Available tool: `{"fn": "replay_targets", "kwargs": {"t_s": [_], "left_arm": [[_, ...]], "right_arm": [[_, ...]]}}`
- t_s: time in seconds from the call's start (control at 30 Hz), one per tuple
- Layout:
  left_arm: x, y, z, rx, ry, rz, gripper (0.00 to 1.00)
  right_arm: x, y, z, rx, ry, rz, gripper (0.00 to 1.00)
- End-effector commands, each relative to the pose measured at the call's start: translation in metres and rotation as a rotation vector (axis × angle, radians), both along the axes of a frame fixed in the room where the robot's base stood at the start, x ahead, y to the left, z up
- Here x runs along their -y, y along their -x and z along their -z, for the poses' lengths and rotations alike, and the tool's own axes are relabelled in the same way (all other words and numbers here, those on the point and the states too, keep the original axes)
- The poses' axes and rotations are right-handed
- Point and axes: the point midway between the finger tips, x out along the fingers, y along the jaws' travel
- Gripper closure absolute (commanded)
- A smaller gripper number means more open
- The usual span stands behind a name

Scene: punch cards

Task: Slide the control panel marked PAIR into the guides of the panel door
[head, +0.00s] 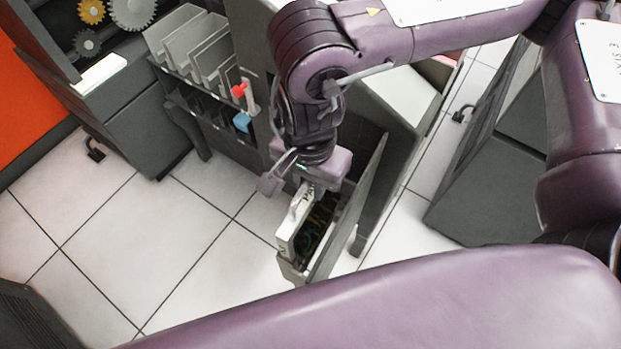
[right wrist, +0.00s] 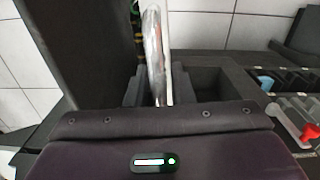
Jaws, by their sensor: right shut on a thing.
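The control panel (head: 297,215) is a thin, pale plate with a small handle, held on edge in the head view. Some dark lettering shows on it but is too small to read. My right gripper (head: 312,186) is shut on its upper end. The panel door (head: 352,205) stands swung open, with dark wiring inside, and the panel lies along its open side. I cannot tell whether the panel's edges sit in the guides. In the right wrist view the panel (right wrist: 157,50) rises edge-on between the dark fingers (right wrist: 150,92). My left gripper is not in view.
A rack of upright grey plates (head: 205,50) stands at upper left, with a red-knobbed lever (head: 240,91) and a blue part (head: 242,121) near it. Gears (head: 131,12) are on the cabinet further left. White tiled floor (head: 150,240) is clear at left.

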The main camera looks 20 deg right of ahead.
Motion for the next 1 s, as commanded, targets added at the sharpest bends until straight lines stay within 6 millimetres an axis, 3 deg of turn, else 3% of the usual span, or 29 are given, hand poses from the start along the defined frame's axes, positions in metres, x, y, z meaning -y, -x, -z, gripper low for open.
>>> {"fn": "replay_targets", "kwargs": {"t_s": [0.5, 0.83, 0.87, 1.0], "left_arm": [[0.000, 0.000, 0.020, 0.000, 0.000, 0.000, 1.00], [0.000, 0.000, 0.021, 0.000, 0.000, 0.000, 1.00], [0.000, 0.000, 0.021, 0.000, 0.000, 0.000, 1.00], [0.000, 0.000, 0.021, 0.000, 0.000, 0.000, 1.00]], "right_arm": [[-0.001, -0.001, 0.022, 0.004, -0.002, 0.000, 1.00], [-0.001, -0.001, 0.023, 0.004, -0.003, 0.000, 1.00], [-0.001, -0.001, 0.023, 0.004, -0.003, 0.000, 0.76], [0.000, -0.001, 0.024, 0.003, -0.001, 0.000, 0.58]]}}
